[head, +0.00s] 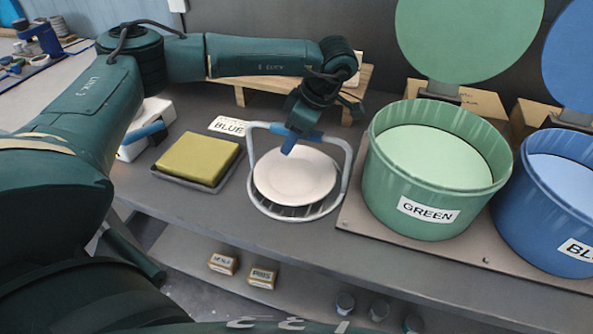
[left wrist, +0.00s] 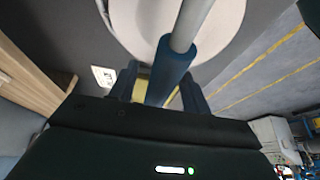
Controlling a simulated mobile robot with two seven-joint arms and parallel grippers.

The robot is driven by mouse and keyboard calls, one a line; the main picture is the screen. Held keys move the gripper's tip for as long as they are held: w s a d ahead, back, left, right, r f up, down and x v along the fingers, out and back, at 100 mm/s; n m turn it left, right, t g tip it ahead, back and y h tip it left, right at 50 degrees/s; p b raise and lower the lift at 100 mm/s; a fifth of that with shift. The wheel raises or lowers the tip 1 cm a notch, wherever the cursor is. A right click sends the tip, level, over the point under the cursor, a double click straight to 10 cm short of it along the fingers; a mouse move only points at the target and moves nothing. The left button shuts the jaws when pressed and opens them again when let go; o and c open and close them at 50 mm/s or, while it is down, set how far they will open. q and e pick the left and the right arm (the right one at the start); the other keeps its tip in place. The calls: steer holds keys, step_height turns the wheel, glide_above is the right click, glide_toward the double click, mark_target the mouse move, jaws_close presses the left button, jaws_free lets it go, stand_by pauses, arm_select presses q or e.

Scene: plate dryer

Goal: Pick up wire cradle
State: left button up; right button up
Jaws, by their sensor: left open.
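The wire cradle (head: 250,152) is a grey wire basket with an arched handle, standing on the bench and holding a white plate (head: 295,180). The handle has a blue sleeve. My left gripper (head: 290,143) is at the top of the handle, pointing down. In the left wrist view, the blue sleeve (left wrist: 168,72) and grey handle bar (left wrist: 192,22) run up between the open fingers of the left gripper (left wrist: 160,92). The fingers straddle the sleeve; whether they touch it I cannot tell. The plate (left wrist: 150,20) shows below. My right gripper is not in view.
A green bin (head: 440,165) with a raised lid stands close to the right of the cradle, with a blue bin (head: 545,200) beyond. A yellow sponge-like block (head: 198,157) on a tray lies to the left. A wooden stand (head: 360,82) is behind.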

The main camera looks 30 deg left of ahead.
arm_select(q)
steer(key=shift+a+f, duration=0.15)
steer(key=shift+f, duration=0.2)
steer(key=shift+f, duration=0.25)
stand_by(0.5)
steer(key=shift+r, duration=0.1)
jaws_close()
